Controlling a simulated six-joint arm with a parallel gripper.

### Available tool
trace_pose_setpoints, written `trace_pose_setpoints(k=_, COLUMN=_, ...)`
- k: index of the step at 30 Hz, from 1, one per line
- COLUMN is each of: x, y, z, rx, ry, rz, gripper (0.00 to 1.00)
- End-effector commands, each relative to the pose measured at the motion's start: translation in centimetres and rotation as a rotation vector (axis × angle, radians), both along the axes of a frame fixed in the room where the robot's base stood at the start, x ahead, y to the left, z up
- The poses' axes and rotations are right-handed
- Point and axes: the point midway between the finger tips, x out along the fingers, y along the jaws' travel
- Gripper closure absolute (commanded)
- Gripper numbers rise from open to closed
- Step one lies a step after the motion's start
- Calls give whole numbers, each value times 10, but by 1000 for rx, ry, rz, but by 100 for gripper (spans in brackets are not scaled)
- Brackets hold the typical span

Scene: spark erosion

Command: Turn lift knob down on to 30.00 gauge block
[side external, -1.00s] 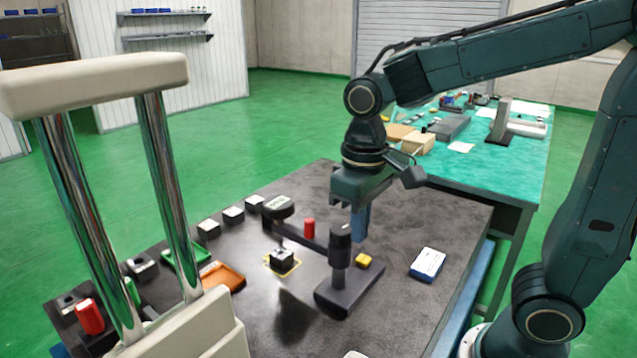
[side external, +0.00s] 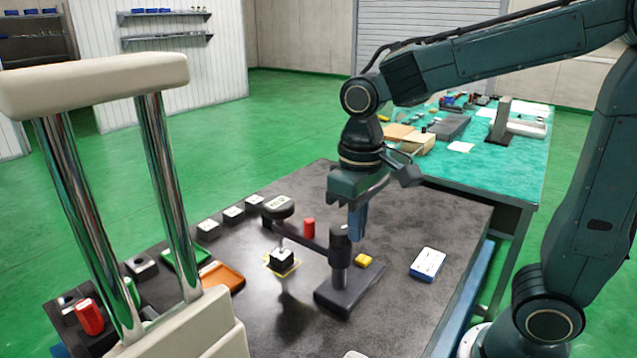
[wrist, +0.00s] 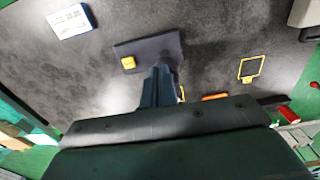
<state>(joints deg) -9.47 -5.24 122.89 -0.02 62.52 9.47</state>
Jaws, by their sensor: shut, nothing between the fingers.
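A black measuring stand has its base (side external: 350,292) on the dark bench, a column (side external: 340,270) with a thick black head and an arm (side external: 305,238) running left to a dial gauge (side external: 278,207). A small dark block with pale sides (side external: 282,259) sits in a yellow outline below the gauge; I cannot read its size. My gripper (side external: 355,234) points down, shut and empty, just behind the column head. In the wrist view its blue fingers (wrist: 158,88) overlap the stand, so contact is unclear. I cannot tell which part is the lift knob.
A yellow piece (side external: 363,260) is by the stand base and a red cylinder (side external: 309,228) stands behind the arm. A white-and-blue box (side external: 427,264) lies right. Several pale blocks, an orange tray (side external: 222,276) and a green tray (side external: 184,258) are left, near chrome columns (side external: 168,190).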

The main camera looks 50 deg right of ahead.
Motion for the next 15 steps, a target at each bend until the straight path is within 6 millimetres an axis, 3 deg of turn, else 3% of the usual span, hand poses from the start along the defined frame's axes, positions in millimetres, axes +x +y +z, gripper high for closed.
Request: trace_pose_setpoints(k=15, x=2, y=4, z=1, rx=1, ry=-9, rz=0, gripper=100)
